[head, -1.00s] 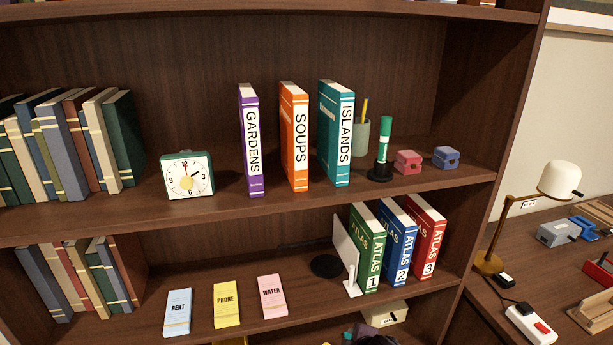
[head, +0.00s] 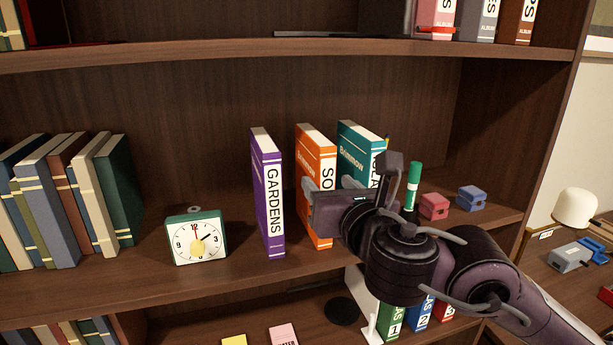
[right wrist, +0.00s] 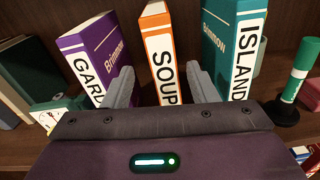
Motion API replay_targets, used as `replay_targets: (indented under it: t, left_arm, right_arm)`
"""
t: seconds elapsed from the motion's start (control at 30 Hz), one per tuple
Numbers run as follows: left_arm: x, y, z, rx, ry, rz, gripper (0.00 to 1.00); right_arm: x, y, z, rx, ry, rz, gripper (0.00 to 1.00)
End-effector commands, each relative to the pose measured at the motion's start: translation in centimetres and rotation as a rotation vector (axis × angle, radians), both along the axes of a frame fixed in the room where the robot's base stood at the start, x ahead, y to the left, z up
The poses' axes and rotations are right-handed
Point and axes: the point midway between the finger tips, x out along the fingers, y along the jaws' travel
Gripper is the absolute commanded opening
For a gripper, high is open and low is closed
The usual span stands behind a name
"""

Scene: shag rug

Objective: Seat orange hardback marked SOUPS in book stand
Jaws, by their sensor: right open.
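The orange hardback marked SOUPS (head: 308,150) stands upright on the middle shelf, between the purple GARDENS book (head: 268,195) and the teal ISLANDS book (head: 358,150). My right gripper (head: 328,186) is in front of it and hides the lower spine lettering. In the right wrist view, the open fingers (right wrist: 162,85) lie on either side of the orange spine (right wrist: 158,45), with gaps visible. My left gripper is not in view. I cannot clearly pick out the book stand; a dark flat object (head: 330,34) lies on the upper shelf.
A clock (head: 197,238) and a row of books (head: 65,200) stand left. A green marker (head: 413,185) and red (head: 433,207) and blue (head: 470,198) blocks stand right. A white bookend (head: 370,320) and atlases are below. The upper shelf edge (head: 300,52) runs overhead.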

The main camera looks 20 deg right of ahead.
Motion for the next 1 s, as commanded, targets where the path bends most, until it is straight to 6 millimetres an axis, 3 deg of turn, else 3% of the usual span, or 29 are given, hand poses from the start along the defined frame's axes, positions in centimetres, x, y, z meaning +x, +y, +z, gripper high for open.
replay_targets:
  t: [0.17,0.47,0.7,1.0]
  left_arm:
    - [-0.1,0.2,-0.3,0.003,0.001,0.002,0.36]
    - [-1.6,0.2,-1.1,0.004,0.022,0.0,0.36]
    - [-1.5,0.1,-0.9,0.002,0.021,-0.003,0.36]
    - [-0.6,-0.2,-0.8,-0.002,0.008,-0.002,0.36]
  right_arm:
    - [0.3,-0.2,1.2,-0.103,-0.034,0.0,0.53]
    - [3.8,-0.2,1.3,-0.103,-0.033,-0.001,0.53]
    - [7.1,-0.1,1.4,-0.102,-0.033,0.0,0.53]
    - [7.5,-0.1,1.4,-0.103,-0.035,0.001,0.51]
